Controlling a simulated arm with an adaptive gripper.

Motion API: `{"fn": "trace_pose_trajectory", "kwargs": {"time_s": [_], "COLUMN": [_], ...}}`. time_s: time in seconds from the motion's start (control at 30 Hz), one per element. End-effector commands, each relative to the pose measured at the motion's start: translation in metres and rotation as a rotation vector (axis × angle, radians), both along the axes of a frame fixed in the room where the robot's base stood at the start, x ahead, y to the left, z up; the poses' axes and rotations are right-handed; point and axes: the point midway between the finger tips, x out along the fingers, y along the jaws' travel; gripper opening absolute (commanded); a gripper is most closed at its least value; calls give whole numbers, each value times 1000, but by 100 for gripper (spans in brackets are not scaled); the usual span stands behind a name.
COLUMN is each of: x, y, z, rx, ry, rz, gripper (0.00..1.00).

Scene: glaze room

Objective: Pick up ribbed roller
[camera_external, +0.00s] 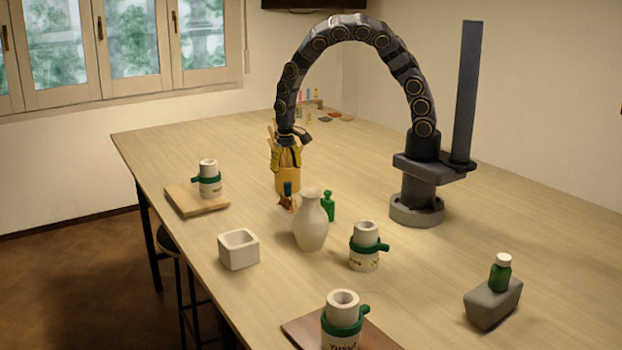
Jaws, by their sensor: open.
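I cannot make out a ribbed roller for certain. A yellow pot (288,184) stands near the middle of the table with slim tools sticking up from it. My gripper (284,160) points down at the top of this pot, in front of or among the tools. It is open, and the fingers partly hide the tools. I cannot tell whether it touches them. A small brown and dark item (288,197) stands just in front of the pot; its shape is unclear.
A pale vase (311,225) and a green bottle (328,206) stand close in front. White cylinders with green bands stand on a board (185,203), on the table (365,252) and at the front (342,318). A square white bowl (239,250) and a grey block (493,306) bearing a green bottle (501,275) stand apart.

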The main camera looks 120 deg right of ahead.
Motion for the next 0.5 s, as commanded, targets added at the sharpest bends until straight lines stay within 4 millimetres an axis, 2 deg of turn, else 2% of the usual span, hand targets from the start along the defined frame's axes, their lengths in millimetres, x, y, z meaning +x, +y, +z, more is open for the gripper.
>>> {"fn": "trace_pose_trajectory", "kwargs": {"time_s": [0.2, 0.37, 0.5], "x": [-1, -1, -1], "y": [0, 3, 7], "z": [-24, -36, -58], "rx": [2, 2, 4], "ry": [2, 2, 5], "rz": [-6, -2, -2], "gripper": [55, 55, 55]}}
